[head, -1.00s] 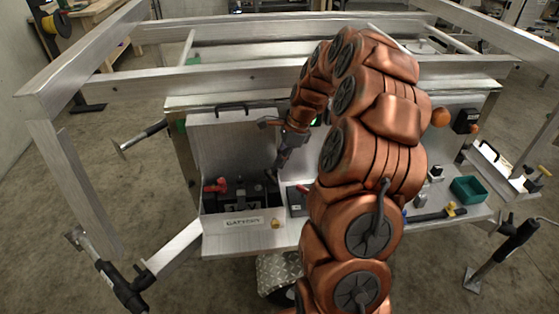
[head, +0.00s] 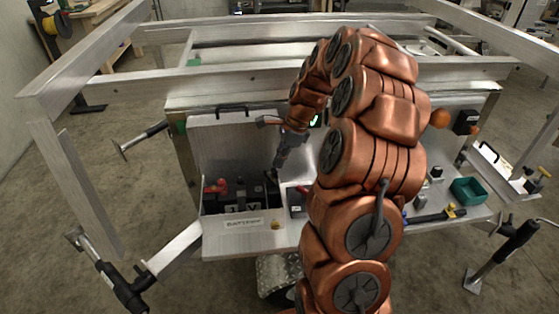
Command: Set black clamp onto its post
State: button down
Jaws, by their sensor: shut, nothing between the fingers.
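An open metal box marked "BATTERY" (head: 243,223) holds a dark battery (head: 236,208) with a pale printed label. A red clamp (head: 216,186) sits at the left of the battery top. A small dark upright shape (head: 241,189) stands near the middle of the battery top; it may be the black clamp, but I cannot tell for sure. My gripper (head: 277,168) points down above the right end of the box, shut and empty. Dark parts just below its tips are too small to make out, and I cannot tell whether the tips touch them. The bare post is not clearly visible.
The box's raised lid (head: 215,140) stands behind the battery. A small device with red (head: 297,205) is right of the box. A green bin (head: 468,190) and a black-handled tool (head: 430,216) lie farther right. My arm hides the middle of the shelf.

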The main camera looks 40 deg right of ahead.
jog(key=shift+r, duration=0.5)
jog(key=d+b+v, duration=0.1)
jog(key=v, duration=1.2)
jog(key=shift+s+d, duration=0.25)
jog(key=shift+s, duration=0.1)
jog(key=shift+f, duration=0.2)
jog(key=s+d+f+m+t+y, duration=0.1)
jog(key=s+d+f+t+y, duration=0.4)
jog(key=f, duration=0.4)
jog(key=shift+s+d+t+y+b, duration=0.45)
jog(key=shift+s+d+y, duration=0.1)
jog(key=shift+y, duration=0.45)
